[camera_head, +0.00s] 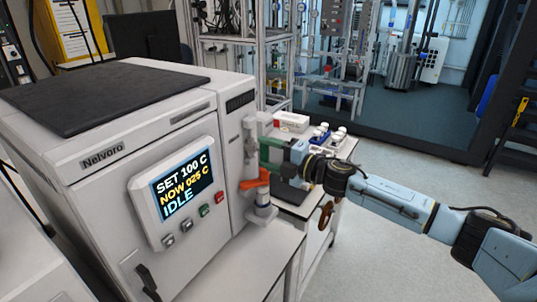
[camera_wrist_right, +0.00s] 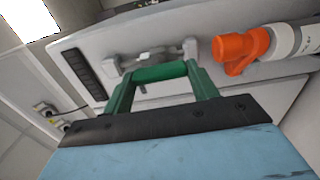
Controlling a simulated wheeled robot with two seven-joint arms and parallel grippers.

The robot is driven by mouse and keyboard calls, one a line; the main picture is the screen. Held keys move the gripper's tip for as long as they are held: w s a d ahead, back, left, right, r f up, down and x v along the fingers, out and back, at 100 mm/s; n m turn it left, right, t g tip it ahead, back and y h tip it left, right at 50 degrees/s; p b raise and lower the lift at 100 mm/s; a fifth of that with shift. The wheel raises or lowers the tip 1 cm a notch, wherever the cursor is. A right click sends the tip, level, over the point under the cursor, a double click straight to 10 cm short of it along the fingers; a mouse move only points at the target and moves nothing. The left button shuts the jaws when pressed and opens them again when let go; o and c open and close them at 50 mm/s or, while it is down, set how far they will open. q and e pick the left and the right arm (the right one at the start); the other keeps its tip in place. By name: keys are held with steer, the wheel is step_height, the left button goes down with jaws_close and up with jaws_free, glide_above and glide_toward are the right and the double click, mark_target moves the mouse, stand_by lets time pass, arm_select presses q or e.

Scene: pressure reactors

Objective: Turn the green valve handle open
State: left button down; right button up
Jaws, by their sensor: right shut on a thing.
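The green valve handle (camera_wrist_right: 160,72) lies crosswise between the two green fingers of my right gripper (camera_wrist_right: 158,84) in the right wrist view. The gripper is shut on it. Behind the handle is the grey valve body (camera_wrist_right: 150,56), fixed close to the white cabinet's side. In the head view my right gripper (camera_head: 272,157) reaches in from the right to the pipe by the cabinet. There the green of the handle and of the fingers cannot be told apart. My left gripper is not in view.
An orange valve handle (camera_head: 255,181) sits just below the gripper on the same pipe; it also shows in the wrist view (camera_wrist_right: 241,48). The white cabinet (camera_head: 120,190) has a display reading "SET 100 C, NOW 025 C, IDLE". Bottles and a box (camera_head: 291,122) stand behind the gripper.

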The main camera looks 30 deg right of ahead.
steer(key=o, duration=1)
steer(key=b+v, duration=0.3)
steer(key=v, duration=1)
steer(key=shift+s+d, duration=0.1)
steer(key=shift+d, duration=0.05)
